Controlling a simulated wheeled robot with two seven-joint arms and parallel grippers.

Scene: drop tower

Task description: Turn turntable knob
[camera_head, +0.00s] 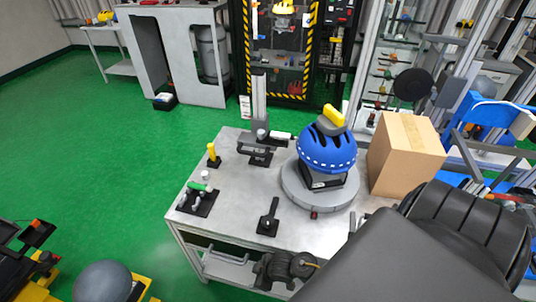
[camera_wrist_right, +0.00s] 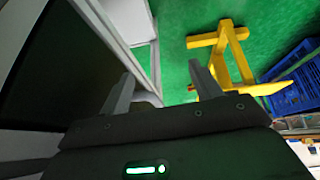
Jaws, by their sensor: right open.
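The round grey turntable (camera_head: 293,196) sits on the right part of the metal workbench. A blue helmet (camera_head: 327,150) on a dark block stands on it, under a yellow-topped striker (camera_head: 331,119). A small red knob (camera_head: 314,215) shows at the turntable's front edge. My right arm comes in from the lower right of the head view, to the right of and in front of the turntable. In the wrist view my right gripper (camera_wrist_right: 160,70) is open and empty, with its fingers apart over a view of the floor. The turntable does not show there. My left gripper is not in view.
A cardboard box (camera_head: 405,150) stands right of the turntable. A green-handled tool (camera_head: 197,187) and a black post on a base (camera_head: 269,217) are on the workbench (camera_head: 236,210). The wrist view shows a yellow stand (camera_wrist_right: 232,50) and a blue crate (camera_wrist_right: 292,78).

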